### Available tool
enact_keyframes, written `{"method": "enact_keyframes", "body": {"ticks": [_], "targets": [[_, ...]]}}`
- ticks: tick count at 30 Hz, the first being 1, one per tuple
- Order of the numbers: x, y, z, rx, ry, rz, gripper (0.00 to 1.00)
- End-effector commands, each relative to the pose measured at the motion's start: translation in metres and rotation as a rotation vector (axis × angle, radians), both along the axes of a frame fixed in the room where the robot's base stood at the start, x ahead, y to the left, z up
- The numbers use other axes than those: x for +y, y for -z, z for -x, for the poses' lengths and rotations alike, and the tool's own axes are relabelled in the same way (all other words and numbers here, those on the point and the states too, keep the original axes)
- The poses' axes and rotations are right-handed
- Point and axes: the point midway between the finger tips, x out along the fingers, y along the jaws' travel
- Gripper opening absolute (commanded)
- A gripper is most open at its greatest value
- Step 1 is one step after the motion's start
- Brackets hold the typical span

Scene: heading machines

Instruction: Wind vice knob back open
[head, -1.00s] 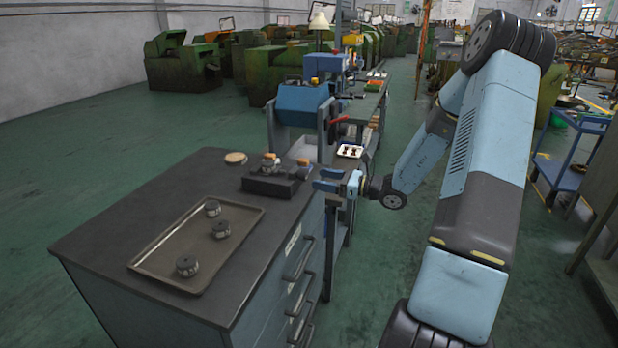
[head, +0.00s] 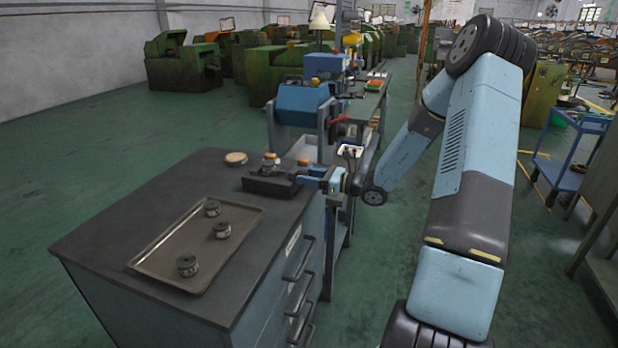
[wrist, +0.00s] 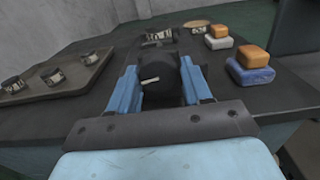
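The small dark vice (head: 270,184) sits on the grey cabinet top near its right edge in the head view. A grey round part (head: 268,164) shows on top of it. My gripper (head: 311,180) is at the right end of the vice, level with it. In the wrist view my gripper (wrist: 160,80) has its two blue fingers apart. A dark round knob (wrist: 158,74) with a pale mark lies between them, close to both fingers; I cannot see clear contact. In the head view the knob is hidden by the gripper.
A tray (head: 150,262) with several round grey parts lies on the cabinet (head: 110,225). A round tan disc (head: 236,158) lies behind the vice. Orange-topped blocks (wrist: 254,54) stand to the right in the wrist view. A blue machine (head: 303,103) stands behind the cabinet.

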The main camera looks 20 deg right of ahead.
Motion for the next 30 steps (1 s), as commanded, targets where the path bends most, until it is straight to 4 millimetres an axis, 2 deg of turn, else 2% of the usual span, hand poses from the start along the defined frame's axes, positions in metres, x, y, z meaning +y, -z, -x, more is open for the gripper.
{"method": "enact_keyframes", "body": {"ticks": [1, 11, 20, 30], "targets": [[0.0, 0.0, 0.0, 0.0, 0.0, 0.0, 0.44], [-0.0003, -0.0001, -0.0003, 0.0, 0.001, 0.0, 0.14], [-0.0004, -0.0002, -0.0005, -0.035, 0.001, 0.025, 0.14], [-0.0007, -0.0004, -0.001, -0.219, 0.001, 0.159, 0.14]]}}
